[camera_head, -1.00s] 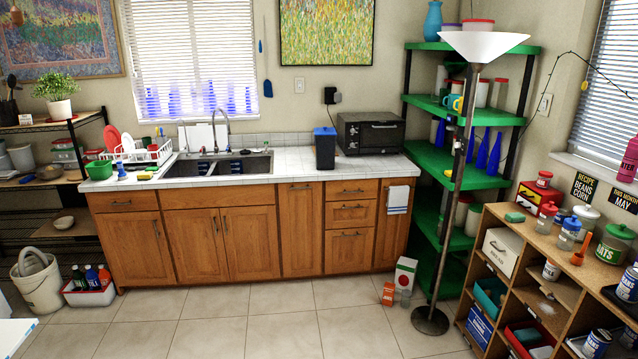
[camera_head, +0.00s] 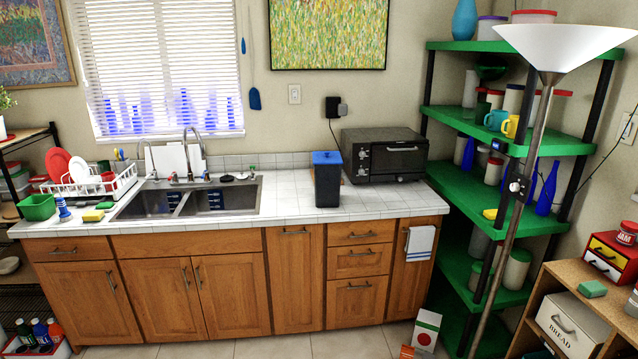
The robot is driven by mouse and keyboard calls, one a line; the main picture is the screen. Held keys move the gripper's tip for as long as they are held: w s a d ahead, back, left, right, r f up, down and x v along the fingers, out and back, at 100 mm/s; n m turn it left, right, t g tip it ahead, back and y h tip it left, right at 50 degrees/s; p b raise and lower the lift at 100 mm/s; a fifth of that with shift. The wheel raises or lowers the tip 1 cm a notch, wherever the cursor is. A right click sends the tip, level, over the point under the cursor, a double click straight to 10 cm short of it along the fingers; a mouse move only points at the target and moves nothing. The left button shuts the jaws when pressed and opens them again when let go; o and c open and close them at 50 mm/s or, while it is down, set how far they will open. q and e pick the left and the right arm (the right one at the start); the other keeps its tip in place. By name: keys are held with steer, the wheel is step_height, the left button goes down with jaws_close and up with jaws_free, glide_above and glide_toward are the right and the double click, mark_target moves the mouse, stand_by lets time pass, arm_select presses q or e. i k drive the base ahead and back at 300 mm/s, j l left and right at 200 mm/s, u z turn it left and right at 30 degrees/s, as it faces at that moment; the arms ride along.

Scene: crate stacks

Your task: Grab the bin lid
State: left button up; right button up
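A black bin (camera_head: 327,181) stands upright on the white tiled counter, between the sink and the toaster oven. Its blue lid (camera_head: 326,158) sits on top of it and looks closed. Neither of my grippers shows in the head view, and nothing touches the bin or its lid.
The black toaster oven (camera_head: 384,154) stands just right of the bin. The sink (camera_head: 187,202) and a dish rack (camera_head: 98,188) are to the left. A floor lamp (camera_head: 513,197) and green corner shelves (camera_head: 480,196) stand at right. The counter (camera_head: 285,209) in front of the bin is clear.

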mark_target(319, 157)
steer(key=i, duration=1.7)
